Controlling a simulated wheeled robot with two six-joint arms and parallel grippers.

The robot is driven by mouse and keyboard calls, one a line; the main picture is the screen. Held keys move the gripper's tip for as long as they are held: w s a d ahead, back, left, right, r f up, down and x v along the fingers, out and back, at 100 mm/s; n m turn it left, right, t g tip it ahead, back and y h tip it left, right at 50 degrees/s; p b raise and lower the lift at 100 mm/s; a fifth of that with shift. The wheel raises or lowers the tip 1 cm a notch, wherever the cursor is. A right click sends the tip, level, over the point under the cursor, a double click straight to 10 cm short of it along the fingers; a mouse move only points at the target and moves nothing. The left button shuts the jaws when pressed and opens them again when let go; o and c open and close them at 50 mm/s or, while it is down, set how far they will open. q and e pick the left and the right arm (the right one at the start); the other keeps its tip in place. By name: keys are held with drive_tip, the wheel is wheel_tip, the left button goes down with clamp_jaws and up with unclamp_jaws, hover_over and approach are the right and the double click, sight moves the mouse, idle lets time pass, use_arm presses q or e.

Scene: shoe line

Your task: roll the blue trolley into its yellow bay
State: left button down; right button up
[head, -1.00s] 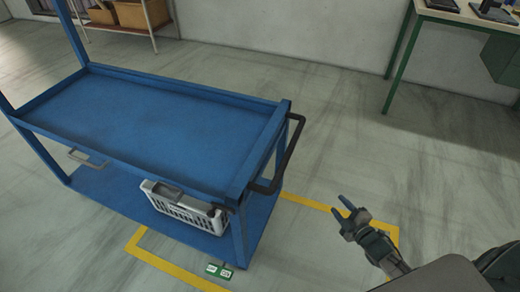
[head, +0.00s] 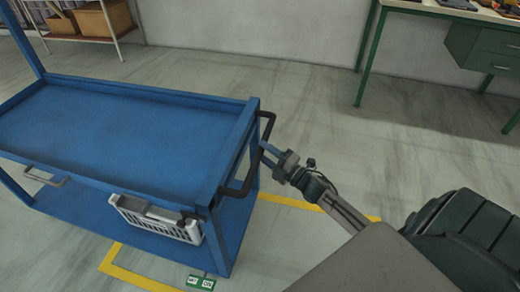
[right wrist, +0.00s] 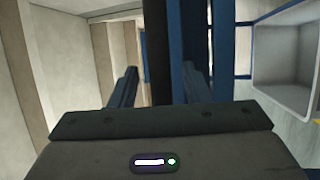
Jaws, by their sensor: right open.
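The blue trolley (head: 120,125) stands upright at the left of the head view, its left end cut off. Its dark end handle (head: 264,130) sticks out on the right side. The yellow bay (head: 135,279) is a painted floor outline; the trolley's right end overlaps it, and the trolley and my arm hide parts of it. My right gripper (head: 267,156) is open at the handle. In the right wrist view a dark upright bar (right wrist: 157,50), seemingly the handle, shows between the open fingers (right wrist: 160,85); contact cannot be told. My left gripper is out of view.
A grey crate (head: 160,220) sits on the trolley's lower shelf. Green-and-white tags (head: 201,283) lie by its near right corner. A green-legged workbench (head: 440,15) stands at the back right, a shelf with boxes (head: 100,17) at the back left. The floor between is clear.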

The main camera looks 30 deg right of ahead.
drive_tip(key=shift+x, duration=1.1)
clamp_jaws()
drive_tip(key=shift+s, duration=0.1)
